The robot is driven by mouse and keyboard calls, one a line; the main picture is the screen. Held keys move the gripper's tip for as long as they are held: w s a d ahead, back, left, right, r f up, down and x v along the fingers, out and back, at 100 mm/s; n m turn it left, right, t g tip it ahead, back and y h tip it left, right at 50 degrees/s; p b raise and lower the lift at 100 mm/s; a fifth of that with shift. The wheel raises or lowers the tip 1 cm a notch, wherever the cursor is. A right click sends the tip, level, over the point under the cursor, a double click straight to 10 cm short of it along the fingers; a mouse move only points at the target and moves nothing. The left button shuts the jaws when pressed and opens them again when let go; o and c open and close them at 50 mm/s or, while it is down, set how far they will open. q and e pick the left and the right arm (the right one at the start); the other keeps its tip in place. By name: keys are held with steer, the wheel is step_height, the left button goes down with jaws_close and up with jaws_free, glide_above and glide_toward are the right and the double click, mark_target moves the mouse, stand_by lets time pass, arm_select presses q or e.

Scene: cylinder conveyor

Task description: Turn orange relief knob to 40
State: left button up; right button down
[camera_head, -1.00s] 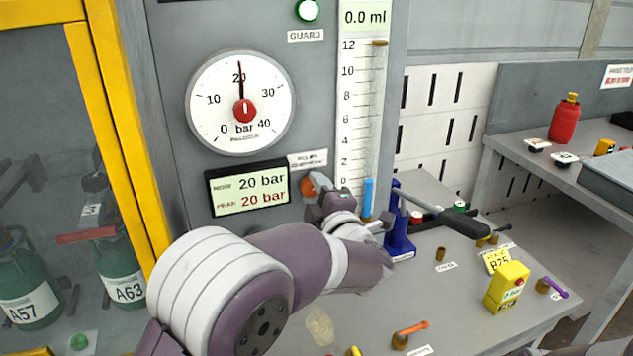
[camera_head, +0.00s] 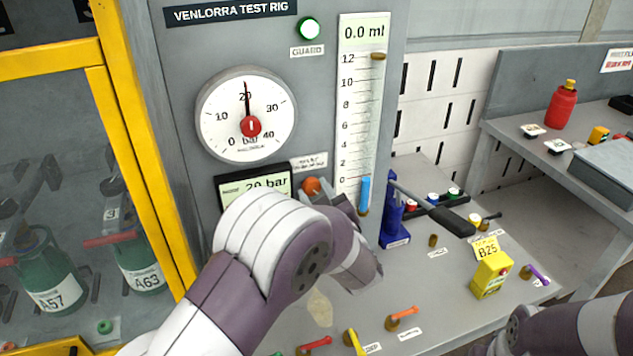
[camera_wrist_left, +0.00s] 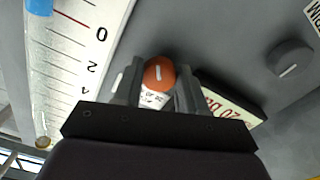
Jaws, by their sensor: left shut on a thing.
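The orange relief knob (camera_head: 311,186) is on the grey rig panel, right of the display and below a small label. In the left wrist view the knob (camera_wrist_left: 159,74) sits between my two fingers, with a short white mark on its face. My left gripper (camera_head: 320,193) is shut on it; the wrist view shows the gripper (camera_wrist_left: 157,82) from behind. The dial gauge (camera_head: 246,115) has its needle near 20 bar. The pressure display (camera_head: 255,186) is partly hidden by my arm; its upper line reads 20 bar. My right gripper is not in view.
The sight tube scale (camera_head: 362,100) stands just right of the knob. A blue pump with a dark-handled lever (camera_head: 395,215) is on the bench. A yellow box (camera_head: 491,275) and several coloured valve handles lie in front. A yellow-framed cabinet (camera_head: 140,180) is at left.

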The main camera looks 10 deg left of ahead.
arm_select(q)
steer(key=m+p, duration=0.3)
steer(key=m, duration=0.1)
steer(key=shift+s+r+p, duration=0.1)
steer(key=shift+p, duration=0.25)
steer(key=shift+a+m+p, duration=0.1)
steer(key=shift+m+p, duration=0.95)
steer(key=shift+m, duration=0.55)
steer(key=shift+f, duration=0.2)
steer(key=o, duration=0.8)
